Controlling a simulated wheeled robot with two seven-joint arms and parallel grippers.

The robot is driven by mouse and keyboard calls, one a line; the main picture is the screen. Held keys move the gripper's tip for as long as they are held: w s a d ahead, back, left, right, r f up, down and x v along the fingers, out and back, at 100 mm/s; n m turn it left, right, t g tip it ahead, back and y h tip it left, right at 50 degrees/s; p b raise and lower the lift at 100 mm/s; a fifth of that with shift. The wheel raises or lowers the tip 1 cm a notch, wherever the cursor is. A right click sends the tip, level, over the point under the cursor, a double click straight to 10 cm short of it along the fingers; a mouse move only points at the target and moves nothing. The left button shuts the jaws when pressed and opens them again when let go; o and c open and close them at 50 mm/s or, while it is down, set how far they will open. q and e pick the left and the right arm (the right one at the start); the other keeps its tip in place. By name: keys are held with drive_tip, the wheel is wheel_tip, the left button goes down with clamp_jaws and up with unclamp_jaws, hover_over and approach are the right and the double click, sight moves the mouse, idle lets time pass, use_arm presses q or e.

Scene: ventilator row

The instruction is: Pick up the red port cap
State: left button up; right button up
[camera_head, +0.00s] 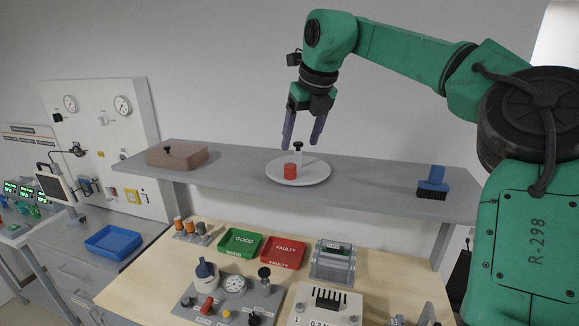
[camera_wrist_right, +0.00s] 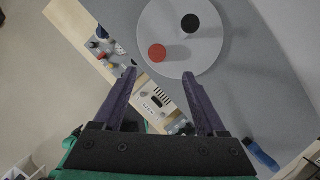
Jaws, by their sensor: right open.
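The red port cap (camera_head: 290,171) is a short red cylinder standing on a round white plate (camera_head: 314,175) on the grey shelf. In the right wrist view the cap (camera_wrist_right: 157,53) shows as a red disc near the plate's edge, ahead of my fingertips. Beside it on the plate stands a white piece with a black knob (camera_head: 298,148), whose black top (camera_wrist_right: 190,23) also shows in the right wrist view. My right gripper (camera_head: 303,145) points down above the plate, open and empty, its purple fingers (camera_wrist_right: 162,74) apart. My left gripper is not in view.
Below, the workbench holds a green GOOD tray (camera_head: 240,243), a red FAULTY tray (camera_head: 283,252) and several devices. Bare shelf lies either side of the plate.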

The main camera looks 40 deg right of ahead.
sight(290, 165)
drive_tip(key=x, duration=0.2)
drive_tip(key=shift+w+d+f+p, duration=0.1)
drive_tip(key=shift+w+f+p, duration=0.1)
drive_tip(key=shift+f+p, duration=0.15)
drive_tip(key=p+x, duration=0.1)
drive_tip(key=x, duration=0.1)
drive_tip(key=w+p+x, duration=0.1)
drive_tip(key=x, duration=0.2)
drive_tip(key=shift+w+a, duration=0.15)
drive_tip(key=shift+a, duration=0.2)
drive_tip(key=shift+f+p, duration=0.3)
drive_tip(key=shift+f, duration=0.1)
drive_tip(key=shift+s+d, duration=0.15)
drive_tip(key=shift+s, duration=0.2)
drive_tip(key=shift+r, duration=0.1)
drive_tip(key=c, duration=1)
drive_tip(key=shift+w, duration=0.1)
clamp_jaws()
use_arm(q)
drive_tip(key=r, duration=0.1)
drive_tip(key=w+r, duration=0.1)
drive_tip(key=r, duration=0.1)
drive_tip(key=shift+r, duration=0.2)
